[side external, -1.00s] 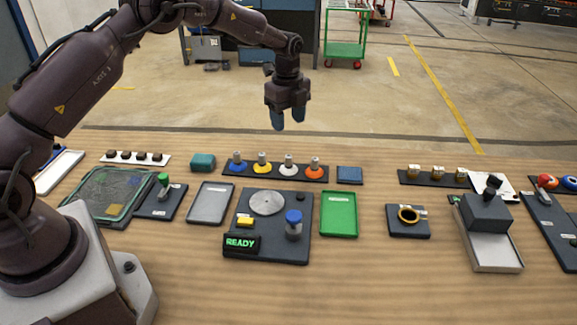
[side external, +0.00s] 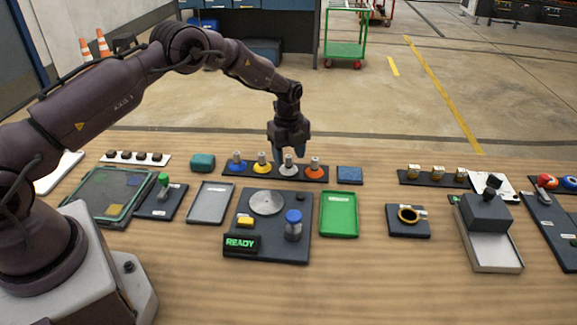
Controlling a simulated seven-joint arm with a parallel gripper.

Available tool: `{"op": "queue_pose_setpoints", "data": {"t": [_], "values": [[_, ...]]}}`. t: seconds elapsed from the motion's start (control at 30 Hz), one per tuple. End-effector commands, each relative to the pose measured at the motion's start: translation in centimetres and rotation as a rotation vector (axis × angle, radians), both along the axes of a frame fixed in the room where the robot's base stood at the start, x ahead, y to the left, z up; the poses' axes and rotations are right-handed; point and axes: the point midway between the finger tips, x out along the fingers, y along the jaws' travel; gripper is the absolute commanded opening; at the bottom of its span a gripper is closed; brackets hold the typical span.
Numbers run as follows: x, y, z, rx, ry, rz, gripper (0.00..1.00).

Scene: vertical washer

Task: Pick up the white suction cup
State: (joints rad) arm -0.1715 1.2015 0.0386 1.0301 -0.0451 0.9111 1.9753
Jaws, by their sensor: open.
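The white suction cup (side external: 288,170) stands on a dark rack (side external: 326,174) in a row with a blue cup (side external: 238,165), a yellow cup (side external: 262,167) and an orange cup (side external: 314,170). The white one is between the yellow and orange ones. My gripper (side external: 288,152) points down right at the top of the white cup, with its blue fingers open around or just in front of or behind its stem. I cannot tell whether a finger touches it. The upper stem is partly hidden by the fingers.
The yellow and orange cups stand close on both sides. In front lie a dark station (side external: 267,247) with a READY display, a green tray (side external: 339,227) and a grey tray (side external: 209,217). A teal block (side external: 202,162) and a blue pad (side external: 349,175) flank the rack.

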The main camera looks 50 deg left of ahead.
Motion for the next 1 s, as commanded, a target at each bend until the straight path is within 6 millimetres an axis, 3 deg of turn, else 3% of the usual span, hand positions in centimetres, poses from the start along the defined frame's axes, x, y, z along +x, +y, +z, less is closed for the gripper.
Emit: {"op": "queue_pose_setpoints", "data": {"t": [0.17,0.43,0.67,1.0], "values": [[0.0,0.0,-2.1,0.000,0.001,-0.001,0.53],[0.0,0.0,-2.3,0.000,-0.001,-0.001,0.53],[0.0,0.0,-2.3,0.000,0.000,0.000,0.01],[0.0,0.0,-2.4,-0.001,0.001,0.000,0.00]]}}
